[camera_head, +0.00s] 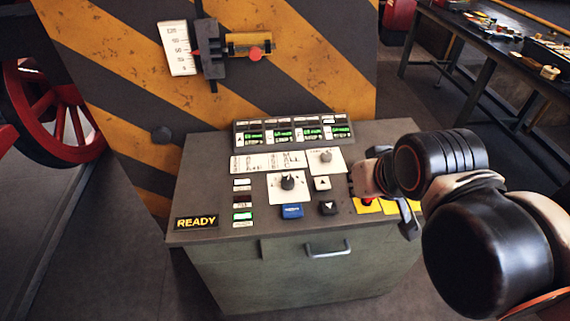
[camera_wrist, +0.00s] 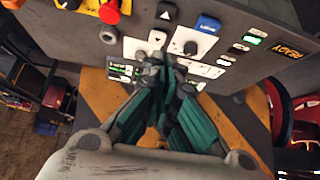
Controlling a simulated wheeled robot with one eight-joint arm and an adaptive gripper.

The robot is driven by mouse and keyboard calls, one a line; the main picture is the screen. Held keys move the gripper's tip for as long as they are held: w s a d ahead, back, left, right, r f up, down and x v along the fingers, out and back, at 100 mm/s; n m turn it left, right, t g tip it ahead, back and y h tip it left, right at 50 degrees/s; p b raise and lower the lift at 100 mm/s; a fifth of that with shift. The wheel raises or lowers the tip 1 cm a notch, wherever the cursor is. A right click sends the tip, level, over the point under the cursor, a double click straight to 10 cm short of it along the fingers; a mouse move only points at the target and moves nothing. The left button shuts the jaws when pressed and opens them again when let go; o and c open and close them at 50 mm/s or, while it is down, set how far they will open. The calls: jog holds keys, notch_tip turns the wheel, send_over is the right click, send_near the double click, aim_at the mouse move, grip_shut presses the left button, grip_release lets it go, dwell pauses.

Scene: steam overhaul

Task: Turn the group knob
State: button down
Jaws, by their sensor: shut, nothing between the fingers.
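Two knobs stand on white plates on the control desk's sloping top. The dark knob (camera_head: 287,183) is near the middle and also shows in the wrist view (camera_wrist: 190,47). The pale grey knob (camera_head: 326,156) is behind it to the right; my fingers largely hide its area in the wrist view. I cannot read which one is the group knob. My gripper (camera_wrist: 164,62) is shut and empty, its fingertips over the panel beside the dark knob. I cannot tell whether they touch anything. In the head view my arm comes in from the right.
A blue button (camera_head: 292,211) and two arrow buttons (camera_head: 322,183) sit close to the knobs. A red emergency button (camera_wrist: 109,12) is on yellow nearby. A raised display strip (camera_head: 293,131) runs along the back. A READY sign (camera_head: 196,222) is at front left.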

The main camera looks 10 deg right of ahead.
jog(key=c, duration=2.4)
grip_release()
jog(key=c, duration=1.5)
grip_release()
jog(key=shift+w+a+r, duration=0.1)
jog(key=shift+w+r, duration=0.05)
jog(key=shift+w, duration=0.05)
jog(key=o, duration=0.4)
jog(key=w, duration=0.1)
jog(key=w+r+n+g, duration=0.1)
jog(key=w+a+n, duration=0.1)
jog(key=shift+w+a+r, duration=0.1)
jog(key=shift+w+r, duration=0.1)
jog(key=shift+w, duration=0.1)
jog(key=n+g+p, duration=0.1)
jog(key=n+g, duration=0.5)
jog(key=n, duration=0.3)
send_over(288, 180)
notch_tip(288, 180, down, 8)
jog(key=r, duration=0.1)
notch_tip(288, 180, down, 14)
jog(key=b, duration=0.4)
jog(key=shift+a+r, duration=0.1)
jog(key=shift+r, duration=0.05)
jog(key=c, duration=1.1)
